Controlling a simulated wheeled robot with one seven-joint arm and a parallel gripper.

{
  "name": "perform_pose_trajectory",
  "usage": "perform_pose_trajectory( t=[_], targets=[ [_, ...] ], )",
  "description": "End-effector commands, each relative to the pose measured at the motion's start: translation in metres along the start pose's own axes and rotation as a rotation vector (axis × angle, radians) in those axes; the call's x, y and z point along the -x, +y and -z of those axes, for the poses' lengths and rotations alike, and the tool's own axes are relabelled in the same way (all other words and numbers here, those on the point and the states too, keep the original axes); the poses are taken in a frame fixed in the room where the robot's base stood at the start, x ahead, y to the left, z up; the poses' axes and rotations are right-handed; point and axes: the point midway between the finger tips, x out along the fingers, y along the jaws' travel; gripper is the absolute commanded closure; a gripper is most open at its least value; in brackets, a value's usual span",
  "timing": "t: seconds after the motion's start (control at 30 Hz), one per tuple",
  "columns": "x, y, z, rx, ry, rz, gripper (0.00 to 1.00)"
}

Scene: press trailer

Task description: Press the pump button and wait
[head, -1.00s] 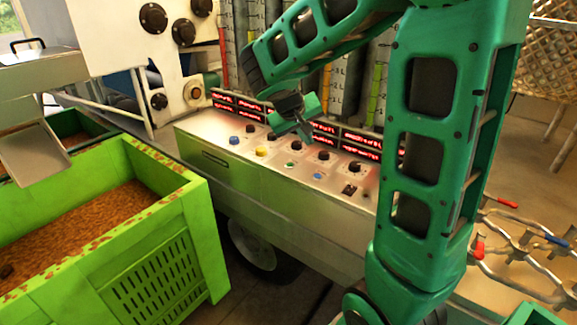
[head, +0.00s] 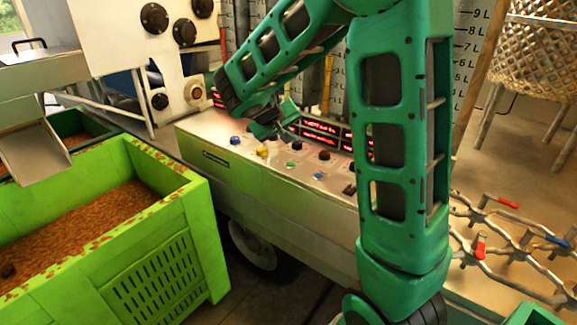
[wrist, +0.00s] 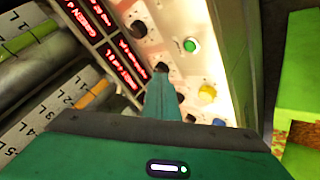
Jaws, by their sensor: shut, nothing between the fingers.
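A metal control panel (head: 222,140) carries a row of coloured buttons, black knobs and red lit displays. In the head view a blue button (head: 235,140), a yellow one (head: 262,151), a green one (head: 291,164) and another blue one (head: 318,176) show. The wrist view shows a green button (wrist: 190,45), a yellow one (wrist: 207,92) and a blue one (wrist: 218,122). I cannot read which is the pump button. My gripper (head: 262,134) is shut and empty above the panel's left part. Its tip (wrist: 161,72) overlaps a black knob in the wrist view; I cannot tell if they touch.
Red displays (wrist: 96,18) and graduated cylinders (wrist: 30,100) stand behind the panel. A green crate (head: 165,265) of brown grain is at the left, below a metal chute (head: 35,150). Pipes with red and blue valve handles (head: 480,246) lie at the right.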

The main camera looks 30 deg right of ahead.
Motion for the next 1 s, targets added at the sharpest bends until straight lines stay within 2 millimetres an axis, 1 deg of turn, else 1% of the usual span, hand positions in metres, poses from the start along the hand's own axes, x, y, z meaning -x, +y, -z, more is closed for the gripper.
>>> perform_pose_trajectory(
  t=[0.03,0.3,0.5,0.7,1.0],
  targets=[
    [-0.005,-0.004,-0.005,0.003,-0.004,0.000,1.00],
    [-0.029,-0.020,-0.022,0.003,-0.004,0.000,1.00],
    [-0.040,-0.029,-0.030,0.002,-0.002,0.000,1.00],
    [-0.044,-0.032,-0.033,0.000,-0.002,0.000,1.00],
    [-0.044,-0.032,-0.033,0.000,-0.001,0.000,1.00]
  ],
)
